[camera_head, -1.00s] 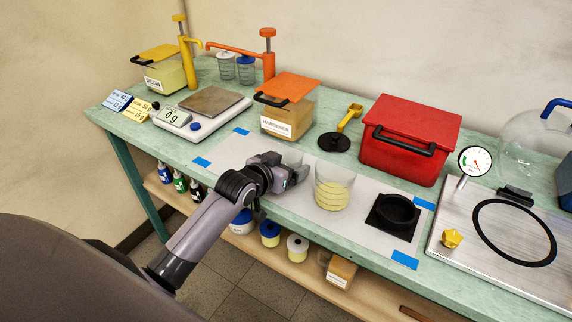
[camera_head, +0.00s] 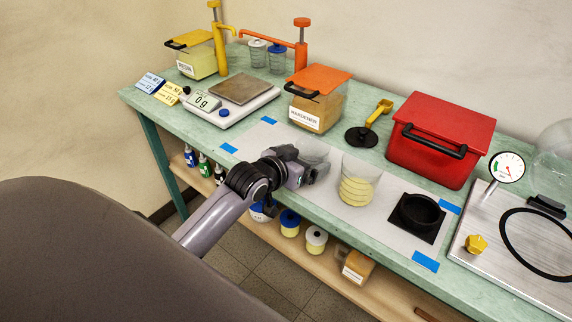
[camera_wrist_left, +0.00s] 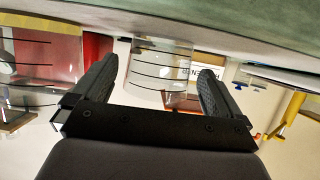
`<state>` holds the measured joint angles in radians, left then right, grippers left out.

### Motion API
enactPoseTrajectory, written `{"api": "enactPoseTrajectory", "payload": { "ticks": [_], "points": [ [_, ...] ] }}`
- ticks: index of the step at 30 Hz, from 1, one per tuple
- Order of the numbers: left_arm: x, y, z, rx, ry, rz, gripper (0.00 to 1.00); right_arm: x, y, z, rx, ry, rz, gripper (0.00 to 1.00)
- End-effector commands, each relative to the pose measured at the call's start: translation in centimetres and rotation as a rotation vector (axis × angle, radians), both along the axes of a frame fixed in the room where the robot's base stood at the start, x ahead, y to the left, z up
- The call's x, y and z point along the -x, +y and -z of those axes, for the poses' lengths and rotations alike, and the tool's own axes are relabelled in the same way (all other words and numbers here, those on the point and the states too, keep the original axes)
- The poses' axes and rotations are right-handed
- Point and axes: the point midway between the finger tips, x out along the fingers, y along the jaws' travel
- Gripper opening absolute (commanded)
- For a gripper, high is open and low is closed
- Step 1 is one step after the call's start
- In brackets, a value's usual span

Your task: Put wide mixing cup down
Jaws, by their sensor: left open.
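My left gripper (camera_head: 312,174) is open over the white sheet. A clear empty cup (camera_head: 316,150) stands just behind it, partly hidden by the gripper. The left wrist view shows this cup (camera_wrist_left: 158,66) upside down in the picture, with black lines round its wall, between or just beyond the open fingers. Both fingers look apart from its wall. I cannot tell for sure which cup is the wide one. My right gripper is not in view.
A black ring holder (camera_head: 420,212) is right of the yellow-banded cup. A scale (camera_head: 231,100) is left. Blue tape (camera_head: 229,148) marks the sheet's corners.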

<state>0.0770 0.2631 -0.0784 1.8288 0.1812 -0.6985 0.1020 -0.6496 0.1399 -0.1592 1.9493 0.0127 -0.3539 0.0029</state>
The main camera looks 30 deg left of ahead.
Motion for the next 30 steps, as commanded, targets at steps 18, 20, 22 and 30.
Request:
{"api": "enactPoseTrajectory", "payload": {
  "ticks": [18,20,22,30],
  "points": [
    [7.2,0.6,-3.0,-0.001,0.0,-0.001,1.0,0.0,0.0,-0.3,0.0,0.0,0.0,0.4],
    [7.4,0.6,-3.1,-0.001,0.0,-0.001,1.0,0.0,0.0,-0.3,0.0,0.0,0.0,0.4],
    [7.4,0.6,-3.1,-0.001,0.0,-0.001,1.0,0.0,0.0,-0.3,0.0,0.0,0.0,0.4],
    [7.4,0.6,-3.1,0.0,0.0,-0.001,1.0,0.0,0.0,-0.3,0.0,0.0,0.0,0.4]
  ]
}}
